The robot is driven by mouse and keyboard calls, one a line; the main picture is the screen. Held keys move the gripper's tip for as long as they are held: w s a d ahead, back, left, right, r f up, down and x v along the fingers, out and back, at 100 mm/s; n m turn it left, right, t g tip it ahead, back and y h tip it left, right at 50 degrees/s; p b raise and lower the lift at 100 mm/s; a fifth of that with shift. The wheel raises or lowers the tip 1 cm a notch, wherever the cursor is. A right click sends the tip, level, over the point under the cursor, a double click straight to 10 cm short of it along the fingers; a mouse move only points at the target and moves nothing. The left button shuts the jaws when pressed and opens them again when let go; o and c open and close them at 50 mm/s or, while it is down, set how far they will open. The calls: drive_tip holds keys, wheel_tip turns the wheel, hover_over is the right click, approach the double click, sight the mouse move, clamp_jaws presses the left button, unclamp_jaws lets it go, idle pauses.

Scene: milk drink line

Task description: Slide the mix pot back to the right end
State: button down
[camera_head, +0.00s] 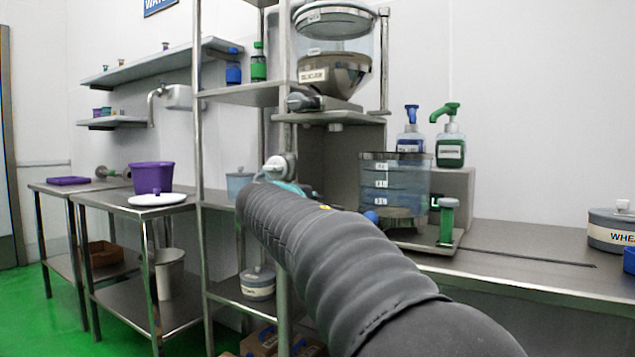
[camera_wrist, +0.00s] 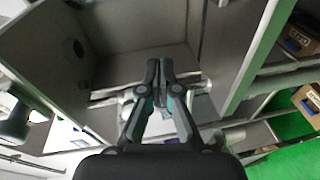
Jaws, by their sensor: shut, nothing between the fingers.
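The clear container with blue bands and white labels (camera_head: 395,182), which looks like the mix pot, stands upright on the steel counter under the hopper, at the left end of a dark slot. My dark sleeved arm crosses the front of the counter, left of the pot, and hides part of the area below. My gripper (camera_wrist: 159,72) is shut and empty in the wrist view, its fingers in front of grey steel panels. The pot cannot be made out in the wrist view.
The counter (camera_head: 500,240) along the slot to the right is clear. A lidded grey pot (camera_head: 611,232) stands at the far right. Two pump bottles (camera_head: 450,140) stand on a ledge behind. A steel rack post (camera_head: 197,180) and the hopper (camera_head: 335,75) are near my arm.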

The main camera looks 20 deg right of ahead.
drive_tip(key=w+d+r+n+t+p, duration=0.1)
drive_tip(key=w+d+r+p, duration=0.1)
drive_tip(key=w+d, duration=0.7)
drive_tip(key=shift+d+r+h, duration=0.3)
drive_tip(key=shift+d+r, duration=0.05)
drive_tip(key=shift+r, duration=0.1)
idle(0.4)
